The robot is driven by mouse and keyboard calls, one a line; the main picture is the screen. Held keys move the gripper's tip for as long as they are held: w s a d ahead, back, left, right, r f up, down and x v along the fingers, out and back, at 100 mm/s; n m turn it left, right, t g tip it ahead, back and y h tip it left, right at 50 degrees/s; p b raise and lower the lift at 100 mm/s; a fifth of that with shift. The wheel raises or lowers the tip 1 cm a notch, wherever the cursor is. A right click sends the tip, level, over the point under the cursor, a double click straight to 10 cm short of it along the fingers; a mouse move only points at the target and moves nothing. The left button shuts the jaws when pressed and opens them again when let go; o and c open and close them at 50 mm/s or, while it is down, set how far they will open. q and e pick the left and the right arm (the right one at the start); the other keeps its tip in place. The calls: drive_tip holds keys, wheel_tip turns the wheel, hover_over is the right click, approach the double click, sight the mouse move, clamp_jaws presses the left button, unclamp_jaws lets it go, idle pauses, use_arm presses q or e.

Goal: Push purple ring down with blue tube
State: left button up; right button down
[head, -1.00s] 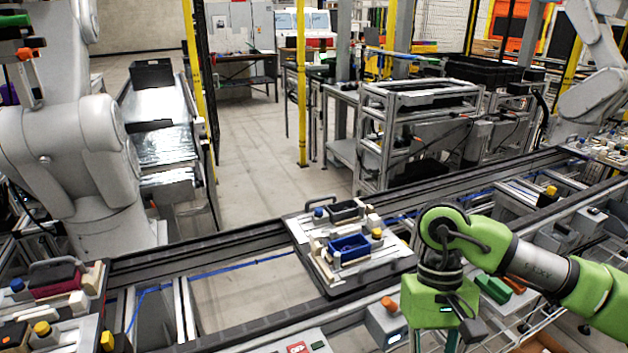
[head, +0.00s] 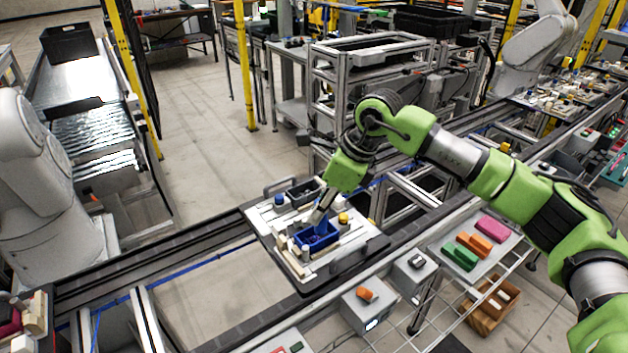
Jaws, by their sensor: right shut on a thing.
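My right gripper (head: 322,208) points down over the blue bin (head: 330,232) on the pallet fixture (head: 352,257). It is shut on a slim pale-blue thing, which I take to be the blue tube (head: 315,217); it is small and partly hidden by the fingers. The tube's lower end is at or just above the bin's opening; I cannot tell if it touches anything. I cannot make out the purple ring. My left gripper is not in view.
The fixture also holds a dark box (head: 302,191), a blue-capped post (head: 279,199) and a yellow-capped post (head: 343,217). The fixture sits on a conveyor.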

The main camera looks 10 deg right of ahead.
drive_tip(key=w+r+m+t+h, duration=0.1)
drive_tip(key=w+r+m, duration=0.2)
drive_tip(key=w+m, duration=0.1)
use_arm(q)
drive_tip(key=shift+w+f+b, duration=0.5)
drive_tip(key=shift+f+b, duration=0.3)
drive_tip(key=shift+b, duration=0.1)
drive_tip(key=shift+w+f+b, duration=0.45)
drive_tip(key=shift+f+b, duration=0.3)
drive_tip(key=shift+b, duration=0.1)
use_arm(e)
drive_tip(key=shift+m, duration=0.3)
drive_tip(key=shift+w+a+f, duration=0.1)
drive_tip(key=shift+f, duration=1.75)
drive_tip(key=shift+w+f, duration=0.1)
drive_tip(key=shift+f, duration=1.75)
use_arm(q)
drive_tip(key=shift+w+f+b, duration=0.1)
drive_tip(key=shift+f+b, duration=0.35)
use_arm(e)
drive_tip(key=shift+a, duration=0.1)
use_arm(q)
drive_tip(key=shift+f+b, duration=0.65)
use_arm(e)
drive_tip(key=shift+f, duration=0.6)
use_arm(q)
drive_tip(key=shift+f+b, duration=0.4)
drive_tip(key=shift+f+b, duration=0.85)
use_arm(e)
drive_tip(key=shift+f, duration=0.55)
